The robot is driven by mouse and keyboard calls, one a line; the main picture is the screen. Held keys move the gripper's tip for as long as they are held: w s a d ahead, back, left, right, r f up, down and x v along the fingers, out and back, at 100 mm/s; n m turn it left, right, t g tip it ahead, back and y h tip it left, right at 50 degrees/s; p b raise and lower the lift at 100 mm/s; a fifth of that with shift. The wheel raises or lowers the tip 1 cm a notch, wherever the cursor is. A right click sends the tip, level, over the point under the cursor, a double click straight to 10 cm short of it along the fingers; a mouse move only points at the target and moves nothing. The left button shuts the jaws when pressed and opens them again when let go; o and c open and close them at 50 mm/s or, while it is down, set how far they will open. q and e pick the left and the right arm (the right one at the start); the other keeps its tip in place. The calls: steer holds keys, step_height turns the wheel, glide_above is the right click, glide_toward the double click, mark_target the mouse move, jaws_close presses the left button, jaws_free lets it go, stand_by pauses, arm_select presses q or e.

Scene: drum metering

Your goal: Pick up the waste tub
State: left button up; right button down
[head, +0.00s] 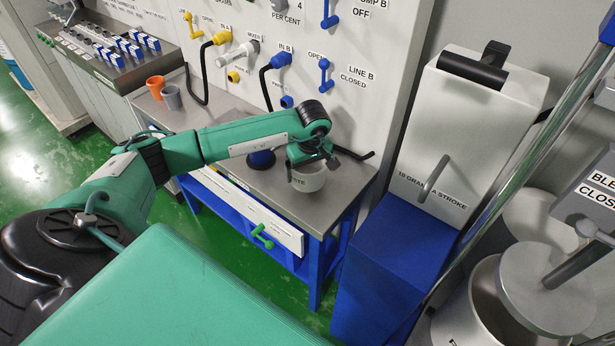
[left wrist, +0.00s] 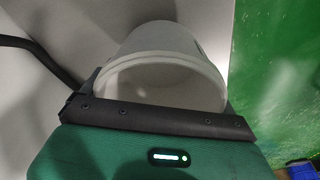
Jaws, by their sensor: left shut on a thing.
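The waste tub (head: 309,179) is a small white round tub with dark lettering, partly hidden by my gripper. It is at the right end of the steel bench top in the head view. My left gripper (head: 308,160) reaches down over it from the left and is shut on it. In the left wrist view the tub (left wrist: 165,68) lies right in front of the dark jaw bar (left wrist: 160,118), with its open mouth facing the camera. I cannot tell whether the tub touches the bench. My right gripper is in neither view.
A steel-topped bench (head: 235,178) with a blue frame stands under the labelled valve panel (head: 300,30). Orange (head: 156,88) and grey (head: 171,97) cups stand on its left part. A blue-and-white dispenser (head: 455,150) is right of the bench. Drums with lids (head: 535,285) stand far right.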

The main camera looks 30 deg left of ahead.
arm_select(q)
step_height(320, 180, up, 5)
steer(key=shift+w+r+b, duration=0.1)
steer(key=shift+b, duration=0.4)
step_height(320, 180, up, 10)
steer(key=b, duration=0.2)
steer(key=s+d+m+p, duration=0.1)
steer(key=s+d+m, duration=0.3)
steer(key=d+m, duration=0.2)
steer(key=s+d+f+m+h+p, duration=0.1)
steer(key=s+d+m, duration=0.3)
steer(key=d, duration=0.5)
steer(key=shift+s+m+t+h+p, duration=0.3)
steer(key=shift+s+m+t+p, duration=0.15)
steer(key=shift+m, duration=0.45)
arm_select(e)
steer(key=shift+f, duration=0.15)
